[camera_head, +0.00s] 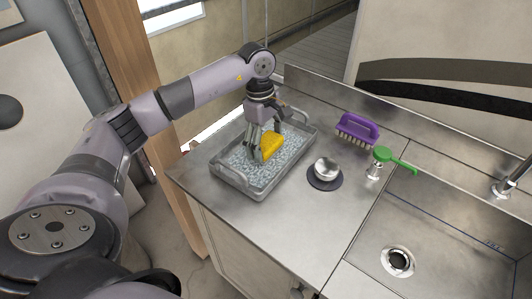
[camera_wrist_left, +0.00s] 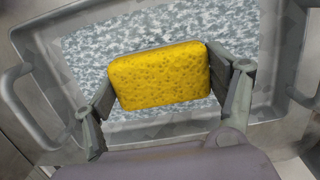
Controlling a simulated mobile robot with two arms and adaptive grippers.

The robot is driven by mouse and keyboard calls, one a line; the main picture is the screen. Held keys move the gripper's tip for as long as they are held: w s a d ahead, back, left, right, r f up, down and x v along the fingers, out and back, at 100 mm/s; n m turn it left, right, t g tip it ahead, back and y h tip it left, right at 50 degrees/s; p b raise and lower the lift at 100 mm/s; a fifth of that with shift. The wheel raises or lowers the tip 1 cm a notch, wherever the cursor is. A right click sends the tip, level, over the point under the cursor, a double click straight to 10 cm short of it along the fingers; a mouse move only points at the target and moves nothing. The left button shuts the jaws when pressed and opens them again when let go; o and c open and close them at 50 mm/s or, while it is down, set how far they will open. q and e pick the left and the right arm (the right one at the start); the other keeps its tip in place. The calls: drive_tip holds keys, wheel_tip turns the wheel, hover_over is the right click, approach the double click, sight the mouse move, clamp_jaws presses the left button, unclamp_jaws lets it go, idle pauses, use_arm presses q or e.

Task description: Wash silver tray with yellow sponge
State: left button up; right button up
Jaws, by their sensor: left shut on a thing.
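The silver tray (camera_head: 244,184) lies on the steel counter, with raised walls, end handles and a speckled grey-white inner floor. It also fills most of the left wrist view (camera_wrist_left: 80,140). The yellow sponge (camera_head: 270,146) is between the fingers of my left gripper (camera_head: 264,145), over the inside of the tray. In the left wrist view the sponge (camera_wrist_left: 160,76) is held at both ends by the two fingers (camera_wrist_left: 162,90). I cannot tell whether the sponge touches the tray floor. My right gripper is not in view.
A purple brush (camera_head: 357,128) lies behind and right of the tray. A small metal bowl (camera_head: 326,169) sits on a dark round base beside the tray. A green-handled tool (camera_head: 394,160) stands near the sink (camera_head: 430,240). The counter front is clear.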

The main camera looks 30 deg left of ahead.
sight(274, 133)
use_arm(q)
drive_tip(key=shift+w+d+f+b, duration=0.1)
drive_tip(key=shift+w+b, duration=0.2)
drive_tip(key=shift+w, duration=2.1)
drive_tip(key=shift+s, duration=0.55)
drive_tip(key=shift+s+a, duration=0.2)
drive_tip(key=shift+s, duration=4.3)
drive_tip(key=shift+w+d+r, duration=0.1)
drive_tip(key=shift+w+r, duration=0.1)
drive_tip(key=shift+w, duration=0.65)
drive_tip(key=shift+w+a+r, duration=0.1)
drive_tip(key=shift+w+r, duration=0.15)
drive_tip(key=shift+w, duration=0.65)
drive_tip(key=shift+w+d+r, duration=0.1)
drive_tip(key=shift+w+r, duration=0.1)
drive_tip(key=shift+w, duration=0.65)
drive_tip(key=shift+r+p, duration=3.15)
drive_tip(key=shift+r, duration=1.4)
drive_tip(key=shift+f, duration=0.1)
